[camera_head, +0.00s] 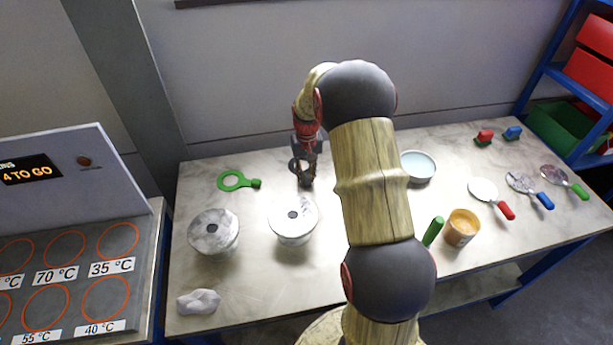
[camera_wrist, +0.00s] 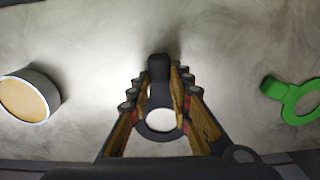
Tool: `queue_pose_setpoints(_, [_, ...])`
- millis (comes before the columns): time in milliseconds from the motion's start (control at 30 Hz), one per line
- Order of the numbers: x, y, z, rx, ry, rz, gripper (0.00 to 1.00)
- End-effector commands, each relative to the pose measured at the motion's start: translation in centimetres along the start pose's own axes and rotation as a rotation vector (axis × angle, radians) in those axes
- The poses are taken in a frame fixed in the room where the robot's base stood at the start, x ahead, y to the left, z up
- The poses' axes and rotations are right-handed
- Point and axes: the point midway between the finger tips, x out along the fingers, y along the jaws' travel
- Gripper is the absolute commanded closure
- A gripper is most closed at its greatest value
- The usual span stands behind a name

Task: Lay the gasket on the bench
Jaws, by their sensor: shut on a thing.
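My gripper (camera_head: 306,172) is over the back of the bench (camera_head: 350,290), left of its middle. In the wrist view my gripper (camera_wrist: 158,80) is shut on the tab of a black ring gasket (camera_wrist: 158,68). The gasket's ring lies back between the fingers, and the pale bench shows through its hole. In the head view the gasket is small and partly hidden by the gripper. I cannot tell whether it touches the bench. A green ring gasket (camera_head: 230,182) with a tab lies flat to the left; it also shows in the wrist view (camera_wrist: 287,105).
Two grey flanged vessels (camera_head: 213,233) (camera_head: 292,220) stand nearer the front. A round dish (camera_head: 418,166), an orange tub (camera_head: 461,228) and a green handle (camera_head: 433,231) are to the right. Several colour-handled discs (camera_head: 482,190) lie farther right. A grey lump (camera_head: 198,301) lies front left.

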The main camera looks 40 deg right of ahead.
Motion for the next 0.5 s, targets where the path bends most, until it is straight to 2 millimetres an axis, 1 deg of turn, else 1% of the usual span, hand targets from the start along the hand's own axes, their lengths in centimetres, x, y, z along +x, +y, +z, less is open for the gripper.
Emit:
queue_pose_setpoints(67, [0.26, 0.00, 0.02, 0.000, -0.001, 0.000, 1.00])
queue_pose_setpoints(100, [0.28, 0.00, 0.02, 0.000, 0.000, 0.000, 0.79])
queue_pose_setpoints(400, [0.26, -0.01, 0.04, 0.000, -0.001, 0.000, 0.62])
queue_pose_setpoints(500, [0.25, 0.00, 0.03, 0.000, -0.001, 0.000, 0.61])
